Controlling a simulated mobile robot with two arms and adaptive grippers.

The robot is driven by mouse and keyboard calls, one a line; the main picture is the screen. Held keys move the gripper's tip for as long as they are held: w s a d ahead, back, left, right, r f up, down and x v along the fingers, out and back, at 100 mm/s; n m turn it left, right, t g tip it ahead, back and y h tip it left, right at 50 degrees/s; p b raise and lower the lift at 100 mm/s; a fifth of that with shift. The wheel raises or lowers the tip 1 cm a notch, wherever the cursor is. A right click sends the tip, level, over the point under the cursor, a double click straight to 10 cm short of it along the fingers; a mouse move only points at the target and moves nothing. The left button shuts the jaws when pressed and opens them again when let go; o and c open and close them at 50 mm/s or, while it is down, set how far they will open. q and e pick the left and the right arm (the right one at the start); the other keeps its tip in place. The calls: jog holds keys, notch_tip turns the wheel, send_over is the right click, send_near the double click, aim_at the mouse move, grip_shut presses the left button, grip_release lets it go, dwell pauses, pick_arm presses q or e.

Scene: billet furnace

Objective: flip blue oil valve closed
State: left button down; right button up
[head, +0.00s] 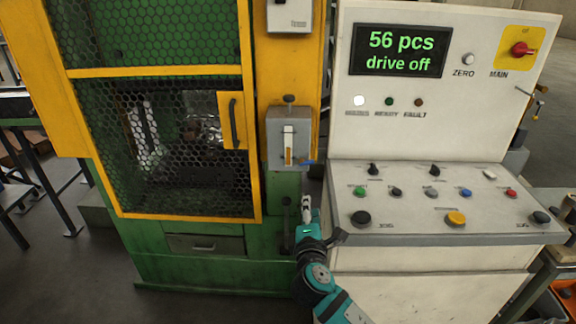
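The blue oil valve handle (309,162) is a small blue lever at the lower right of the grey oil box with a sight glass (288,138). It sticks out to the right, roughly level. My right gripper (306,200) is below the blue handle, in front of the gap between the green machine and the control desk. It points up and is apart from the handle. Its fingers are small and seen edge-on, so I cannot tell whether they are open. My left gripper is out of view.
The control desk (440,173) with buttons stands close on the right; its screen (400,51) reads "56 pcs drive off". The yellow-framed mesh guard (170,140) is at left. A dark lever (286,215) stands just left of my gripper.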

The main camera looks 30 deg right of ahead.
jog(key=r, duration=0.2)
jog(key=p, duration=0.2)
send_near(307, 164)
jog(key=x, duration=0.9)
jog(key=shift+w+d, duration=0.25)
grip_shut()
